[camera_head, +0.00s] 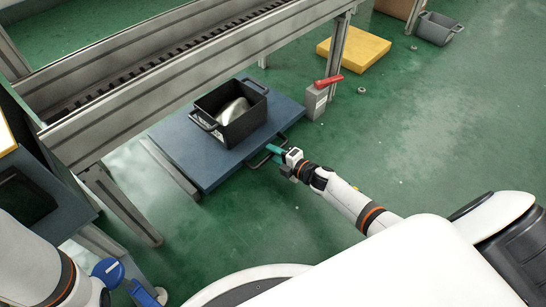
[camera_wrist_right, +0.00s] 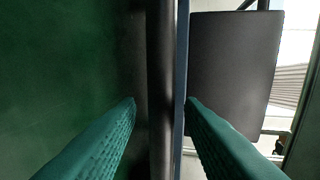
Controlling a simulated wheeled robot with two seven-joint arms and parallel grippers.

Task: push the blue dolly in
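The blue dolly (camera_head: 190,152) is a low flat platform on the green floor, partly under the conveyor frame. A black crate (camera_head: 243,128) with a silvery metal part (camera_head: 236,108) in it stands on the dolly. My right gripper (camera_head: 274,149) is at the dolly's near edge, by its dark handle (camera_head: 258,160). In the right wrist view, the two teal fingers (camera_wrist_right: 161,102) are apart, on either side of a dark bar and the dolly's thin blue edge (camera_wrist_right: 183,60). Contact with the bar cannot be made out.
The conveyor (camera_head: 180,72) runs above the dolly, with a leg (camera_head: 340,55) at right and another (camera_head: 122,205) at left. A grey box with a red handle (camera_head: 317,100) stands right of the dolly. A yellow slab (camera_head: 355,48) lies behind it. The floor at right is clear.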

